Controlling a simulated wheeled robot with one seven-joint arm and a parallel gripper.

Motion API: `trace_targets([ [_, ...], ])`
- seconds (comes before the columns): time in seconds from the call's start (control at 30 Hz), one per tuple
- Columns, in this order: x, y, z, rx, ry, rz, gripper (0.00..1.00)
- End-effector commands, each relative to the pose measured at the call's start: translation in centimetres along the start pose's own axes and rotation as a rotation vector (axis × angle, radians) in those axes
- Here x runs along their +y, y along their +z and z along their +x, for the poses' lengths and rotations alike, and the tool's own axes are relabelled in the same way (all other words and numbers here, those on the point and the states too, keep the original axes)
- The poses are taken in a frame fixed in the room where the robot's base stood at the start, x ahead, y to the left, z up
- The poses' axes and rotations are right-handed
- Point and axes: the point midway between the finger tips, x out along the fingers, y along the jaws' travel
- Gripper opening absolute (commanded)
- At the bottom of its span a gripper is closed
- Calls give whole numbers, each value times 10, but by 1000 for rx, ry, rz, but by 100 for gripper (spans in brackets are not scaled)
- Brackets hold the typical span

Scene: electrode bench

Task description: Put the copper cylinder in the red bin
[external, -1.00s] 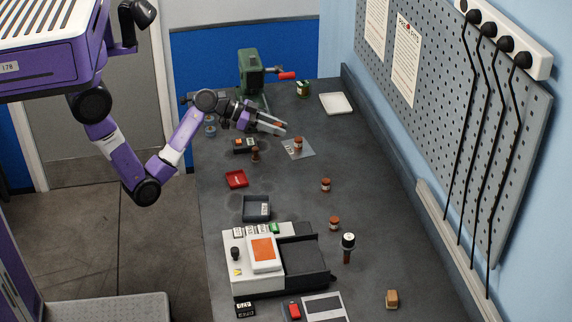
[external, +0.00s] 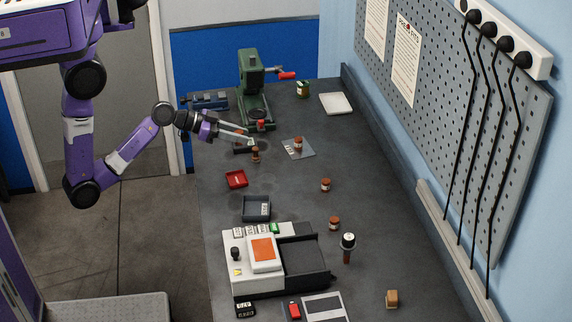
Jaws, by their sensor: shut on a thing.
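My gripper (external: 249,138) reaches in from the left over the bench, just above a small dark block (external: 243,149) at the front of the green press. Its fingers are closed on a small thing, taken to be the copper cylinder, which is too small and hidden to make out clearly. The red bin (external: 236,179) is a small shallow tray on the bench, below my gripper in the picture and apart from it. No contents show in it.
A dark brown upright piece (external: 255,155) stands near my gripper. A reddish-brown cylinder (external: 298,144) stands on a grey card. Two similar pieces (external: 325,185) (external: 334,223) stand farther right. The green press (external: 251,75) is behind, and a dark grey tray (external: 257,208) lies below the red bin.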

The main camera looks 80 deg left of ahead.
Motion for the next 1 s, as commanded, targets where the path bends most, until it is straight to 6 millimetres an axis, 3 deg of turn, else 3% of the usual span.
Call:
trace_targets([
  [0.1,0,-15,-22,6,-49,-17,0],
  [0.27,-8,-30,-28,7,-89,-35,0],
  [0.37,-10,-26,-26,4,-101,-41,0],
  [0.77,-10,30,-3,3,-102,-42,0],
  [1.0,-10,80,16,-5,-100,-46,0],
])
